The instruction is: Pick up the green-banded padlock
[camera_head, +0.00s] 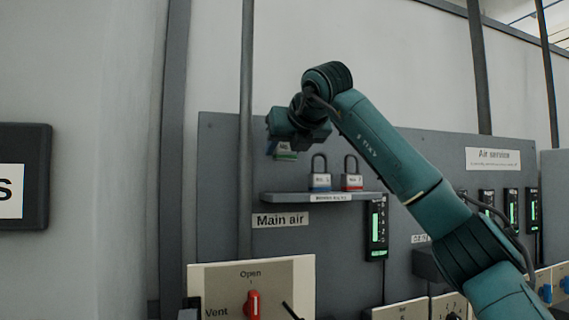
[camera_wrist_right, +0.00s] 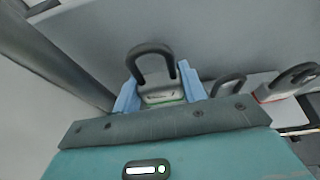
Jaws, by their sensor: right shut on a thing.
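The green-banded padlock (camera_head: 285,154) is in my right gripper (camera_head: 284,142), held above the left end of the grey shelf and apart from it. In the right wrist view, the padlock (camera_wrist_right: 163,96) sits between two light blue fingers, its dark shackle standing up toward the camera's far side. The fingers are shut on its body, and a green band shows along its lower edge. In the head view the gripper hides most of the padlock. My left gripper is in neither view.
A blue-banded padlock (camera_head: 320,182) and a red-banded padlock (camera_head: 352,181) stand on the shelf (camera_head: 285,197). A gauge with a green bar (camera_head: 377,225) hangs below right. A panel with a red handle (camera_head: 253,304) is below.

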